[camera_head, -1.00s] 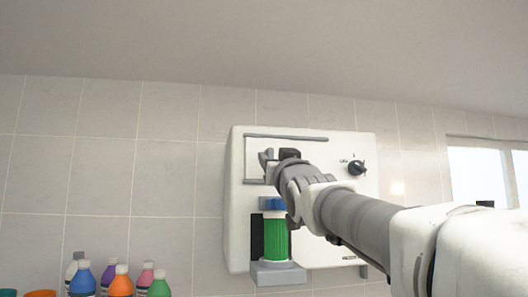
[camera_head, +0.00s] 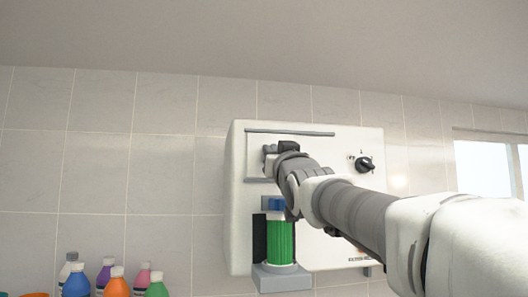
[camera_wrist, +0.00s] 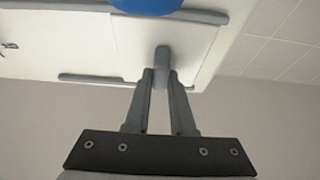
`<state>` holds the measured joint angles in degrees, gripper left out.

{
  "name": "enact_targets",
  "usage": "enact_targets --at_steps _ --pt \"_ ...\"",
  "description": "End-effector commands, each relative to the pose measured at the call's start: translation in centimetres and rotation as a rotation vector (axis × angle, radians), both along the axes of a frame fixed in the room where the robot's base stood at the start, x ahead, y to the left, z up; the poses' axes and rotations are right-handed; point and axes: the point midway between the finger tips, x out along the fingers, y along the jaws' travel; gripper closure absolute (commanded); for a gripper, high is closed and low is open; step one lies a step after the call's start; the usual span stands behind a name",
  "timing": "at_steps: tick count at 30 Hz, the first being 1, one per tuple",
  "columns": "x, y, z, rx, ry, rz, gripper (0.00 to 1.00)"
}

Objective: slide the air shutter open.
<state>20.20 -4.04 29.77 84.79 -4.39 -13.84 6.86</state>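The air shutter (camera_head: 257,158) is a pale panel between two grey rails, high on a white wall-mounted unit (camera_head: 320,235). My gripper (camera_head: 270,158) is at the panel in the head view, with my arm coming in from the right. In the wrist view, the fingertips of my gripper (camera_wrist: 161,80) are on either side of a small grey upright handle (camera_wrist: 162,62) on the panel and appear closed against it. The panel (camera_wrist: 110,42) fills much of the upper wrist view. My arm hides part of the shutter in the head view.
The unit has a black knob (camera_head: 365,163) at right and a green cylinder (camera_head: 281,243) with a blue top below the shutter, on a grey ledge (camera_head: 282,277). Coloured bottles (camera_head: 117,285) stand at lower left. A window (camera_head: 482,167) is at right.

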Motion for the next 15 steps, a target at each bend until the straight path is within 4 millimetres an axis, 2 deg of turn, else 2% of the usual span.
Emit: enact_targets --at_steps 1,3,15 --pt "-0.01 0.02 0.01 0.0 0.0 0.0 0.89" --pt "-0.01 0.02 0.01 0.0 0.0 0.0 1.0" --pt "-0.02 0.03 0.03 0.0 0.0 0.0 1.0"
